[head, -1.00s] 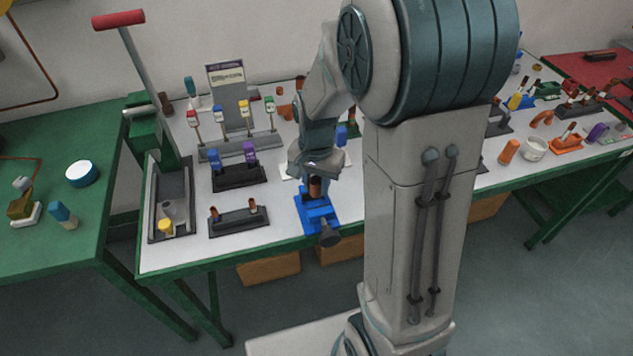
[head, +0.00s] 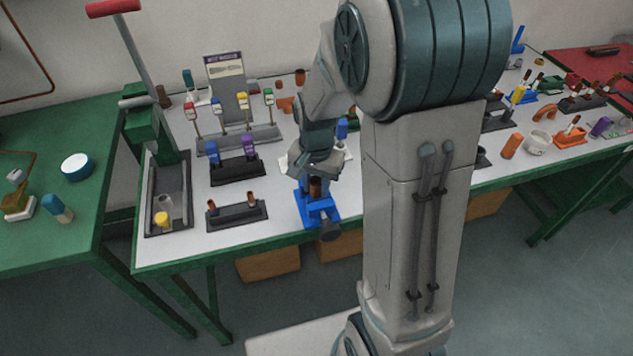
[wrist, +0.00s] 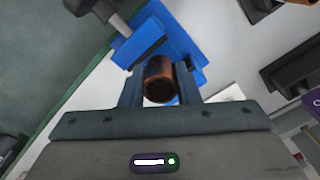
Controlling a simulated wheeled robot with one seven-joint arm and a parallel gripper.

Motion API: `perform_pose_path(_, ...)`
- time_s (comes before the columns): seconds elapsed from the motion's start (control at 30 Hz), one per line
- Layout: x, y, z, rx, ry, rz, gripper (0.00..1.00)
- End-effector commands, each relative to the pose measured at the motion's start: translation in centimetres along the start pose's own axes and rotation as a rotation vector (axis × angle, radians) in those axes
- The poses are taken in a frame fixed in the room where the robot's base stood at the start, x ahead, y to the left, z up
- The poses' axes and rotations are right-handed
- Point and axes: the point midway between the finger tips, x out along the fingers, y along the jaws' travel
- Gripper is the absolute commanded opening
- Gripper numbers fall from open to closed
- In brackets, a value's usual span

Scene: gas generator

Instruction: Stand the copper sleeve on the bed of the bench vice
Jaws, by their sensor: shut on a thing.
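The copper sleeve (wrist: 160,80) is a short reddish-brown tube; in the wrist view I see its open end between my two fingers. It also shows in the head view (head: 315,187), upright over the vice. My gripper (wrist: 159,85) is shut on it. The bench vice (head: 318,210) is blue with a dark screw handle at the table's front edge. It also shows in the wrist view (wrist: 145,42), behind the sleeve. The sleeve's lower end is hidden, so I cannot tell whether it touches the vice bed.
A dark rack (head: 237,215) with two copper-coloured pieces stands left of the vice. Behind it is a black holder (head: 236,171) with blue and purple pieces. A grey tray (head: 168,222) with a yellow-topped item lies further left. Bare white tabletop (head: 283,205) separates rack and vice.

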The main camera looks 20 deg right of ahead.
Motion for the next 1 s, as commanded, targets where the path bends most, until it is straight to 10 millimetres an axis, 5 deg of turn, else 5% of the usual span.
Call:
perform_pose_path(0.07, 0.4, 0.0, 0.0, 0.000, 0.000, 0.000, 0.12)
perform_pose_path(0.1, 0.3, 0.0, 0.0, 0.000, 0.000, 0.000, 0.37)
perform_pose_path(0.17, 0.2, 0.0, 0.0, 0.000, 0.000, 0.000, 0.54)
perform_pose_path(0.47, -0.5, 0.1, -0.1, 0.003, 0.001, 0.000, 0.54)
perform_pose_path(1.0, -11.4, -0.1, 0.0, -0.003, 0.005, -0.003, 0.54)
